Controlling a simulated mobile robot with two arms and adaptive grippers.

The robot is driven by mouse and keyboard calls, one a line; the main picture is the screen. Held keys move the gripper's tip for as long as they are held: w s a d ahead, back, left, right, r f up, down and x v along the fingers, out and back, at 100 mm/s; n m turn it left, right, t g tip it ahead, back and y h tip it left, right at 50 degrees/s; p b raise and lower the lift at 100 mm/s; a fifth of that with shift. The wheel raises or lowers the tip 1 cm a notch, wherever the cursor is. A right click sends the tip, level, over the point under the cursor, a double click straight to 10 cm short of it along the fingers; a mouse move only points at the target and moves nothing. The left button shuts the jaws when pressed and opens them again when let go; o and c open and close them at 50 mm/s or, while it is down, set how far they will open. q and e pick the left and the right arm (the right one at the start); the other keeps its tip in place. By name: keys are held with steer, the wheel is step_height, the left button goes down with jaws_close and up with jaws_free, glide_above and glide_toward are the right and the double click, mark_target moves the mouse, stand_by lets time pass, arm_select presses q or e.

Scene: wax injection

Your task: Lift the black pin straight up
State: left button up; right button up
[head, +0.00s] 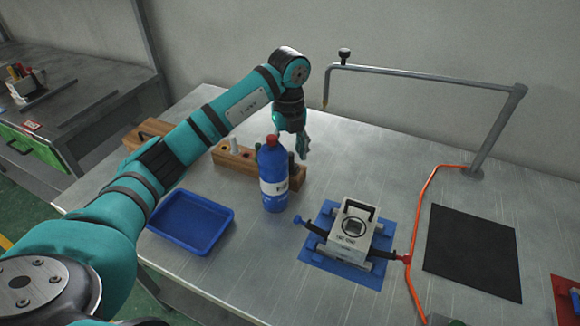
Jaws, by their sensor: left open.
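The wooden block (223,158) stands on the metal table and is partly hidden by the blue bottle. A dark upright shape at the block's right end looks like the black pin (291,163). My left gripper (304,148) is open, pointing down, just above and beside this right end. I cannot tell whether its fingers are around the pin or only near it. A white pin (235,146) stands in the block's left part. My right gripper is not in view.
The blue bottle (273,185) with a red cap stands close in front of the block. A blue tray (228,222) lies to the left. A white device (350,232) sits on a blue mat. A black mat (470,250) and an orange hose (421,205) lie to the right.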

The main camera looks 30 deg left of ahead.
mark_target(290, 167)
arm_select(q)
steer(key=shift+w+d+f+p, duration=0.1)
steer(key=shift+f+p, duration=0.2)
steer(key=shift+f, duration=1.55)
jaws_close()
